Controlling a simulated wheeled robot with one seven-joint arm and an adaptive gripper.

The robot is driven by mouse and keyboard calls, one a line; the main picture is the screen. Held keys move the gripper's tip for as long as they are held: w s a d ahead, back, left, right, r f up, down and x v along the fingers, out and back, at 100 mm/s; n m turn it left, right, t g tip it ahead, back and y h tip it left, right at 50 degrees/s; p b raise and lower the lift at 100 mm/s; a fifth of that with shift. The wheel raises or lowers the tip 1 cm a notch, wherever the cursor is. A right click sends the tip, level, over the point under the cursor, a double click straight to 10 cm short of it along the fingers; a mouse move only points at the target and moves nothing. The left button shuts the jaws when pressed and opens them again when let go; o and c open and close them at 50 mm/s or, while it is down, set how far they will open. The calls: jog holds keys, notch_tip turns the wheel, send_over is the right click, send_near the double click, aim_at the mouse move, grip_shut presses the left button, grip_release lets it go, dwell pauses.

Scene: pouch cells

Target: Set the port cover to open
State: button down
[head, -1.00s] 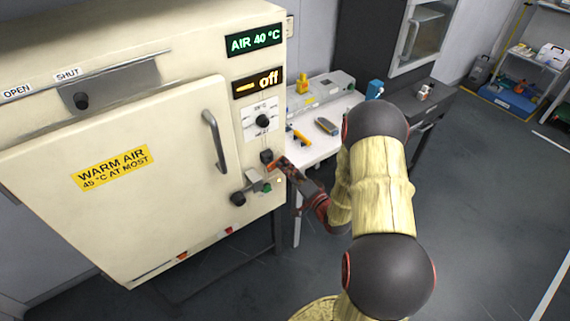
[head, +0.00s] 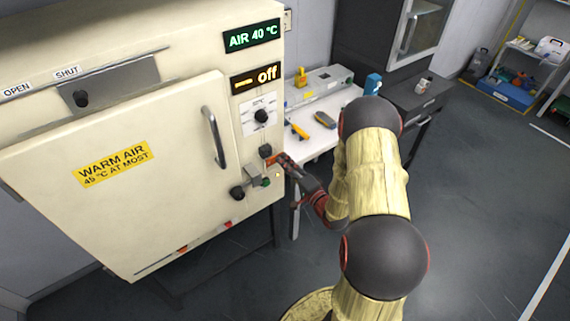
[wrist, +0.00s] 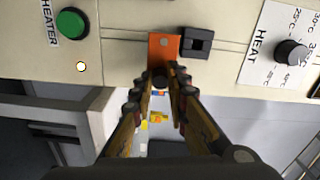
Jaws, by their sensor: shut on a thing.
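An orange plate (wrist: 164,46), which looks like the port cover, sits flat on the cream cabinet front at the top middle of the wrist view. It lies on a thin slot line, beside a black square fitting (wrist: 197,43) with a dark recess. In the head view that fitting (head: 265,151) is below the heat dial. My gripper (wrist: 160,85) is shut on a small dark knob (wrist: 160,77) at the plate's near edge. In the head view my gripper (head: 279,159) is at the cabinet's right front, and its fingers hide much of the orange plate.
A green HEATER button (wrist: 72,23) and the HEAT dial (wrist: 290,52) flank the plate. A metal latch (head: 250,173), door handle (head: 213,137) and black knob (head: 237,193) are close by. A white bench (head: 322,142) with tools stands behind. Open floor lies right.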

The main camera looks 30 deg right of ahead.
jog(key=c, duration=1.7)
grip_release()
jog(key=s, duration=1.2)
jog(key=shift+d, duration=0.25)
